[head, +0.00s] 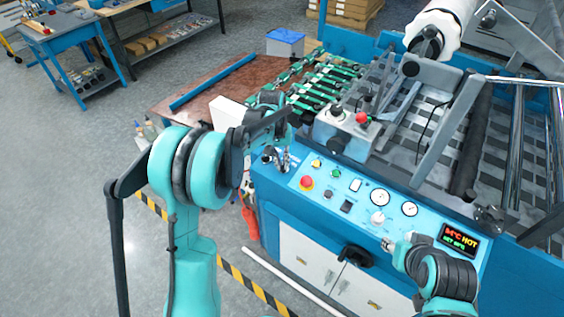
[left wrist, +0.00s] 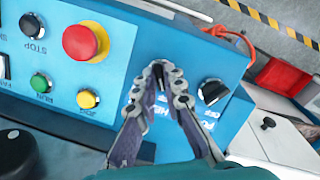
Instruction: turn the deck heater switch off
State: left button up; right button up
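The control panel's left end (left wrist: 120,125) fills much of the left wrist view. My left gripper (left wrist: 161,72) is over it, its two fingers converging on a small black switch knob (left wrist: 159,74) that they largely hide. The lettering beside the fingers is partly covered; it seems to be the deck heater label. Which way the knob points cannot be told. In the head view my left gripper (head: 280,150) is at the panel's left corner. My right gripper (head: 390,244) is low at the right, near the lit display; its fingers are too small to judge.
In the left wrist view another black rotary switch (left wrist: 212,92) is close right of the fingers. A red emergency button (left wrist: 84,42), a green button (left wrist: 40,83) and a yellow button (left wrist: 87,99) are to the left. The head view's display (head: 458,241) reads HOT.

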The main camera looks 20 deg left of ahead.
pick_arm(q)
jog(key=o, duration=0.3)
notch_tip(320, 180, up, 12)
jog(key=a, duration=0.1)
jog(key=shift+a, duration=0.15)
jog(key=shift+f, duration=0.1)
dwell(0.3)
jog(key=shift+s, duration=0.1)
jog(key=s+r+t+b, duration=0.2)
jog(key=s+t, duration=0.1)
jog(key=s, duration=1)
jog(key=s+f+m+t+b, duration=0.1)
jog(key=s+f+t, duration=0.1)
jog(key=s+f, duration=0.2)
jog(key=s+d+f+m+t+y+b, duration=0.1)
jog(key=s+f+t, duration=0.1)
jog(key=s, duration=0.6)
jog(key=shift+s+f, duration=0.35)
jog(key=shift+f, duration=0.5)
